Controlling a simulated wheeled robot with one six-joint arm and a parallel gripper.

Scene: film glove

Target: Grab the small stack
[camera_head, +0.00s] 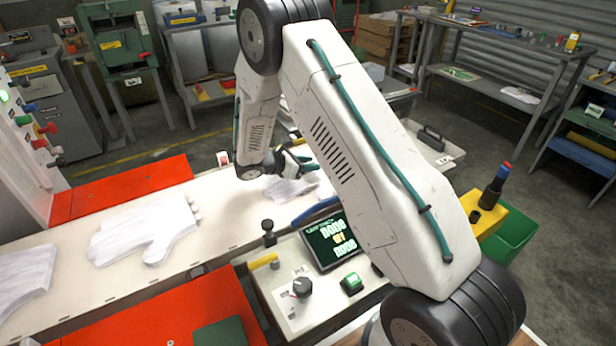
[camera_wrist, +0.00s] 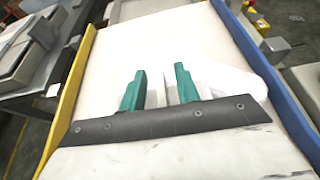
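Flat white glove-shaped stacks lie on the pale belt (camera_head: 190,195). A large one (camera_head: 145,237) lies at centre left in the head view, and another (camera_head: 24,272) is cut by the left edge. A smaller white stack (camera_head: 288,188) lies further along, just below my gripper (camera_head: 305,160). In the wrist view, my gripper (camera_wrist: 160,92) has its two green fingers apart over the belt. A white glove shape (camera_wrist: 235,80) lies beside and beyond the right finger. A pale patch shows between the fingers; I cannot tell whether it is part of the stack.
The belt has a yellow rail (camera_wrist: 75,80) on its left and a blue rail (camera_wrist: 270,75) on its right. Red covers (camera_head: 125,190) flank the belt.

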